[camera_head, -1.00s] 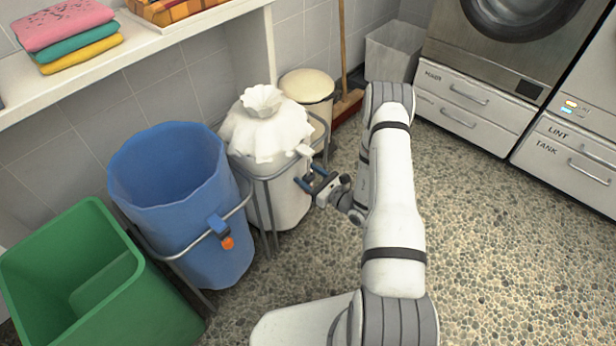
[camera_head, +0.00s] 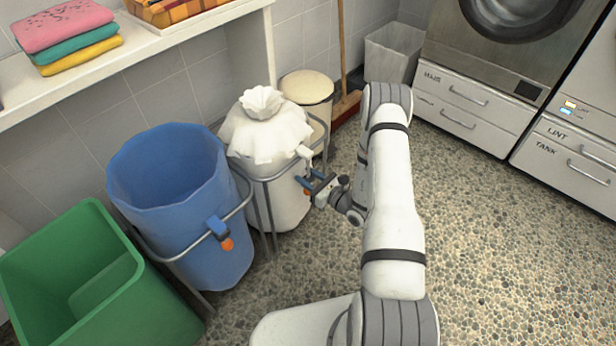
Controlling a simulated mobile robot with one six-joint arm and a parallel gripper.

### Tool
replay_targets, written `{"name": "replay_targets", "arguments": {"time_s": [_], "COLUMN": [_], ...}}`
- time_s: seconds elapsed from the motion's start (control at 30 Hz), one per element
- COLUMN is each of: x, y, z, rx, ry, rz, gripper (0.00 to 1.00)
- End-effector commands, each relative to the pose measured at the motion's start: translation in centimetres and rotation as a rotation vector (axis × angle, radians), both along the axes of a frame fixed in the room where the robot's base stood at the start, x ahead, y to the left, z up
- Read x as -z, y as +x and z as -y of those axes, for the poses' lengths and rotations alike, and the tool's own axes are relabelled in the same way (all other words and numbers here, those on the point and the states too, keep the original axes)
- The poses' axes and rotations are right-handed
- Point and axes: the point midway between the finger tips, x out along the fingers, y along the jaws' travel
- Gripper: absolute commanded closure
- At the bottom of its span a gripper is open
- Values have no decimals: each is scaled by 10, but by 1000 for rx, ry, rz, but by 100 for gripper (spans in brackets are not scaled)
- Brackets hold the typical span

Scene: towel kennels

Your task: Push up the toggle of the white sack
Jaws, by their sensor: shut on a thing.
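The white sack (camera_head: 262,138) hangs in a metal hoop stand, its top gathered into a ruffled neck. A white fitting (camera_head: 303,152) sits at the right side of its rim, where the toggle is. My gripper (camera_head: 309,183) is just below this fitting, at the right front of the sack. Its blue fingers are close together, shut on the toggle. The toggle itself is small and mostly hidden between the fingers.
A blue sack (camera_head: 160,170) with an orange-ended toggle (camera_head: 227,244) hangs to the left. A green bin (camera_head: 150,285) stands at front left. A cream-lidded bin (camera_head: 307,86) and a broom (camera_head: 345,105) are behind. The speckled floor (camera_head: 500,250) to the right is clear.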

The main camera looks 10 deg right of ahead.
Motion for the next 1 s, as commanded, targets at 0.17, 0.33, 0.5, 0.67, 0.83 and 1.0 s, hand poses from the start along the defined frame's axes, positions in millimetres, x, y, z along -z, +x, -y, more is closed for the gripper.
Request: {"name": "replay_targets", "arguments": {"time_s": [0.17,0.33,0.5,0.67,0.83,1.0], "x": [0,-7,-27,-51,-76,-86], "y": [0,1,1,1,2,1], "z": [1,1,1,1,0,0], "rx": [2,2,2,2,2,2], "ry": [-1,-2,-1,0,0,1], "rz": [1,1,3,4,4,3], "gripper": [100,100,100,100,100,100]}}
